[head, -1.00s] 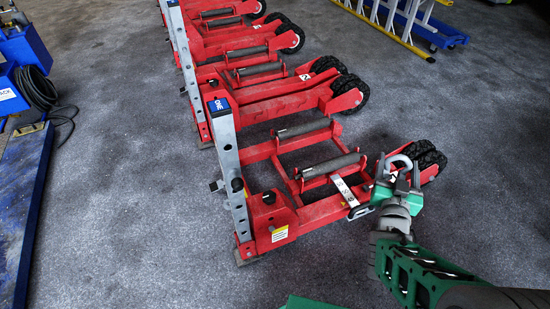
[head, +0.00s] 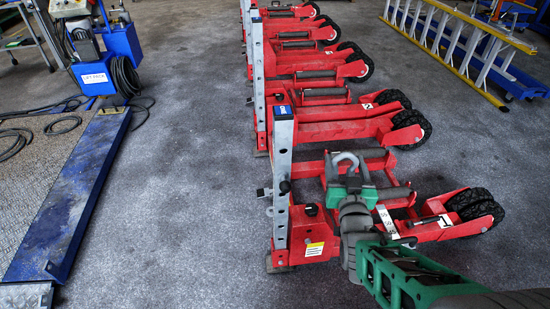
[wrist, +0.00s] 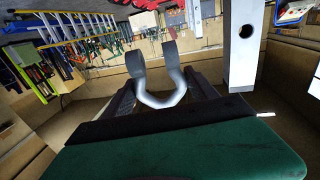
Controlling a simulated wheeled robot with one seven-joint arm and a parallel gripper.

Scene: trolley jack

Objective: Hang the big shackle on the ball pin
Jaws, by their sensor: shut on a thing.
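The big shackle (head: 346,160) is a grey U-shaped metal piece, held by my gripper (head: 351,184) above the nearest red jack. In the wrist view, the shackle (wrist: 160,98) shows its curved bend between the two dark fingers of my gripper (wrist: 158,108), with its two eye ends pointing away. The gripper is shut on it. The grey upright post (head: 283,180) of the jack stands left of the gripper, apart from it. A dark round-ended pin (head: 284,187) sticks out of this post; I take it for the ball pin, but it is too small to be sure.
The nearest red jack (head: 320,222) has black wheels (head: 474,204) at right. More red jacks stand in a row behind. A blue lift platform (head: 82,205) lies at left, with clear grey floor (head: 195,190) between. A yellow ladder (head: 455,45) is at back right.

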